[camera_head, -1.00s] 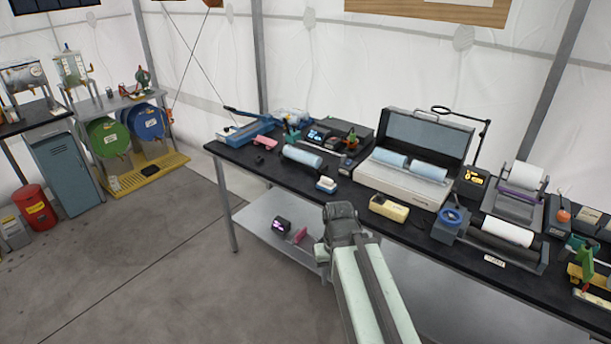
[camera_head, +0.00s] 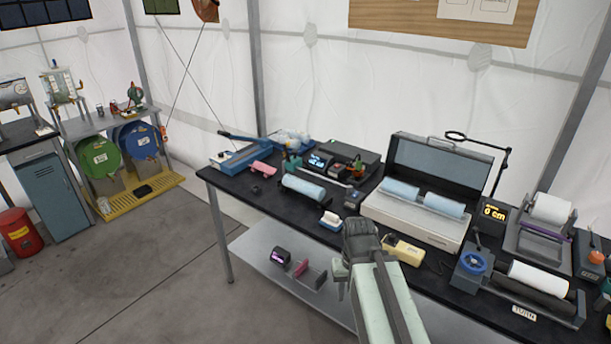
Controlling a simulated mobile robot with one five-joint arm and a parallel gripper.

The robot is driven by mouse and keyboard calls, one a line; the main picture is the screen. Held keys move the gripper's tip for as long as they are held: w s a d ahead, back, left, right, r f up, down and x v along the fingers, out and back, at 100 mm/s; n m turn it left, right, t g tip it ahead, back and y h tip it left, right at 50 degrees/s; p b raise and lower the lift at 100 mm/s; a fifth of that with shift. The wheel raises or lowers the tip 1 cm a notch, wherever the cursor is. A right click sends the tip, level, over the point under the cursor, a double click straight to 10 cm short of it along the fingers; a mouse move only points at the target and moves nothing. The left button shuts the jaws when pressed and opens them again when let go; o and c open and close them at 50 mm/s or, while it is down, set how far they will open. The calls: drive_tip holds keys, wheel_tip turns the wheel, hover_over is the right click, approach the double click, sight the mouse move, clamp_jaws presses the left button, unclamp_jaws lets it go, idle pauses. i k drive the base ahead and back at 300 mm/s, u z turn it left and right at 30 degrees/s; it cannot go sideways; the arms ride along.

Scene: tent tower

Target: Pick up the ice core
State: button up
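A pale blue cylinder (camera_head: 304,187), which looks like an ice core, lies on its side on the left half of the black bench top (camera_head: 243,186). Two similar pale blue cylinders lie end to end in an open white case, one on the left (camera_head: 400,193) and one on the right (camera_head: 443,206). I cannot tell which one the task means. My gripper (camera_head: 360,232) is low in the middle, in front of the bench's near edge in the picture and apart from the cylinders. I see it from behind, and its fingertips are hidden.
A white-and-blue block (camera_head: 330,221) and a yellow box (camera_head: 403,250) lie near the bench's front edge. The open case (camera_head: 415,230) has a raised grey lid. A white roll (camera_head: 538,280) and a lamp (camera_head: 493,165) are at right.

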sight(312, 190)
drive_tip(key=i, duration=1.05)
drive_tip(key=u, duration=1)
drive_tip(key=i, duration=0.9)
drive_tip(key=u, duration=0.55)
drive_tip(key=k, duration=0.85)
drive_tip(key=u, duration=0.15)
drive_tip(key=i, duration=0.85)
drive_tip(key=z, duration=0.05)
